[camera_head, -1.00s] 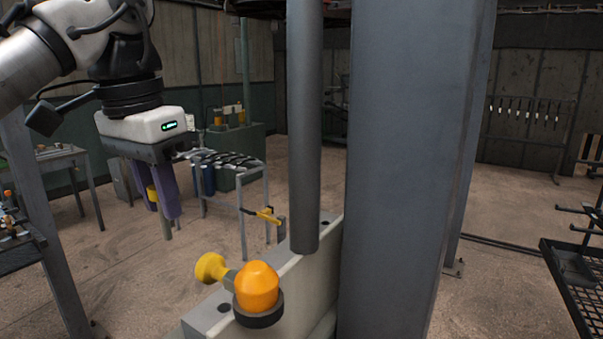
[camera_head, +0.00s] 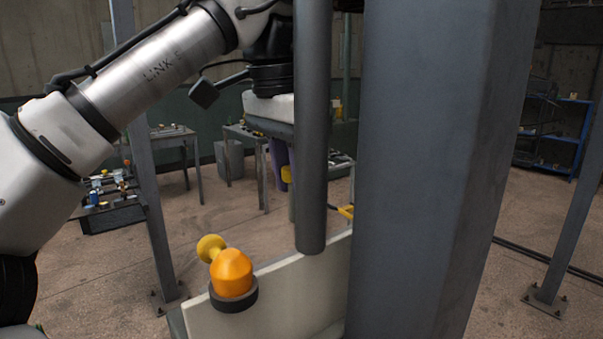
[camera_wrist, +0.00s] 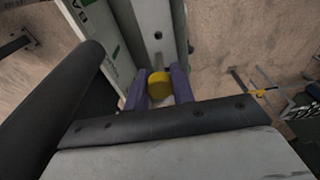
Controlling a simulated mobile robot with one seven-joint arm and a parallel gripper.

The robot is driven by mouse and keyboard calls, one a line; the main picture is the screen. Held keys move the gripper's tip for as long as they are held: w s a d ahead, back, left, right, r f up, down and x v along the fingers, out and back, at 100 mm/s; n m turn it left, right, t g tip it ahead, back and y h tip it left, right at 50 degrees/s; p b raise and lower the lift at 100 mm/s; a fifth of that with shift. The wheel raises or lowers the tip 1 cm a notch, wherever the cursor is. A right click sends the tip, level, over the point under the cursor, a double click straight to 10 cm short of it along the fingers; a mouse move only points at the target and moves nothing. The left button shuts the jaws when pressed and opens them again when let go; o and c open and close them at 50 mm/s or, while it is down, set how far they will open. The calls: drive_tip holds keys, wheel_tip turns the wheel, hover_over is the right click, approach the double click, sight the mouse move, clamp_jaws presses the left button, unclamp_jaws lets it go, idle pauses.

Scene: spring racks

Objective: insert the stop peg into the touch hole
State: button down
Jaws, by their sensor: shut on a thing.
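My gripper (camera_head: 281,160) has purple fingers and is partly hidden behind a dark vertical post in the head view. It is shut on the stop peg, whose yellow head (camera_head: 287,174) shows beside the post. In the wrist view the yellow stop peg (camera_wrist: 159,85) sits between the two finger pads of my gripper (camera_wrist: 160,76). The peg looks apart from that hole.
The dark post (camera_head: 311,130) and a wide grey column (camera_head: 430,170) stand close before the arm. The pale beam (camera_head: 290,300) carries an orange knob (camera_head: 232,270) and a yellow knob (camera_head: 210,247). A small table (camera_head: 172,132) stands behind at left.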

sight(291, 221)
drive_tip(key=shift+a, duration=0.1)
drive_tip(key=shift+f+b, duration=1.45)
drive_tip(key=shift+f, duration=1.4)
drive_tip(key=shift+p, duration=1.5)
drive_tip(key=shift+f+b, duration=0.85)
drive_tip(key=shift+f, duration=1.15)
drive_tip(key=shift+s+f, duration=0.1)
drive_tip(key=shift+s, duration=0.05)
drive_tip(key=c, duration=1.1)
unclamp_jaws()
